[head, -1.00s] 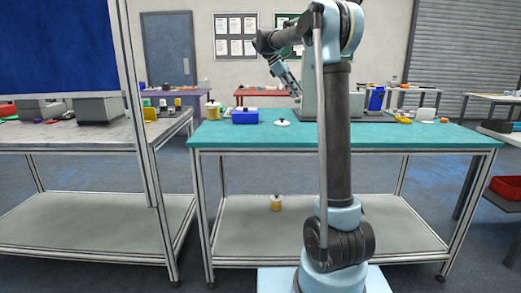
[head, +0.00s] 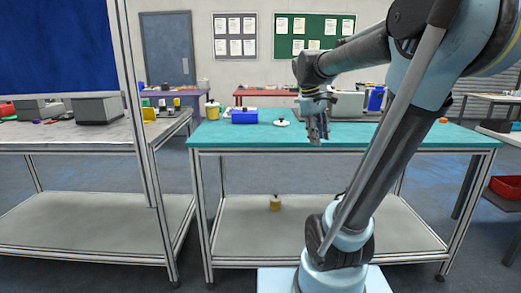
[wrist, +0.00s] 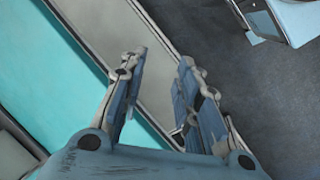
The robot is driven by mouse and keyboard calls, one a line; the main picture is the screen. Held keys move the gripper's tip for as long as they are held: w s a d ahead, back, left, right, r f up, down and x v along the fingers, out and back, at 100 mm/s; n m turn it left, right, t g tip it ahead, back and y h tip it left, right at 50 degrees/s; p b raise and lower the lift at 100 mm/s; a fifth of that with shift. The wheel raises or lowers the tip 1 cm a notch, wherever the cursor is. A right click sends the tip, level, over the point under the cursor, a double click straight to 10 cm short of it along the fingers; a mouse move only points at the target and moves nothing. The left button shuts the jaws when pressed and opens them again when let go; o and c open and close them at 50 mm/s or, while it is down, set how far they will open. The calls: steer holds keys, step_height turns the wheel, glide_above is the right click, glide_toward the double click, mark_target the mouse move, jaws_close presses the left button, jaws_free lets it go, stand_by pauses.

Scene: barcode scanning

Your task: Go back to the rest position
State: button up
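My gripper (head: 318,132) hangs fingers down in front of the teal table (head: 240,133), near its front edge and right of the white round lid-like item (head: 281,122). In the wrist view my gripper (wrist: 160,85) shows two fingers spread apart with nothing between them. Below them in that view are the teal tabletop (wrist: 45,65), its edge and the grey lower shelf (wrist: 105,30). My arm hides part of the table's right side in the head view.
A blue box (head: 244,117) and a yellow canister (head: 212,111) stand at the table's left. A grey box (head: 345,104) stands at the back. Another bench (head: 70,138) stands left.

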steer(key=s+a+f+m+t+y, duration=0.1)
steer(key=s+f+m, duration=0.5)
steer(key=s+f, duration=1.2)
step_height(320, 180, down, 3)
steer(key=shift+s+a+r+m+y, duration=0.15)
steer(key=shift+a+m+y, duration=0.3)
steer(key=shift+y, duration=0.55)
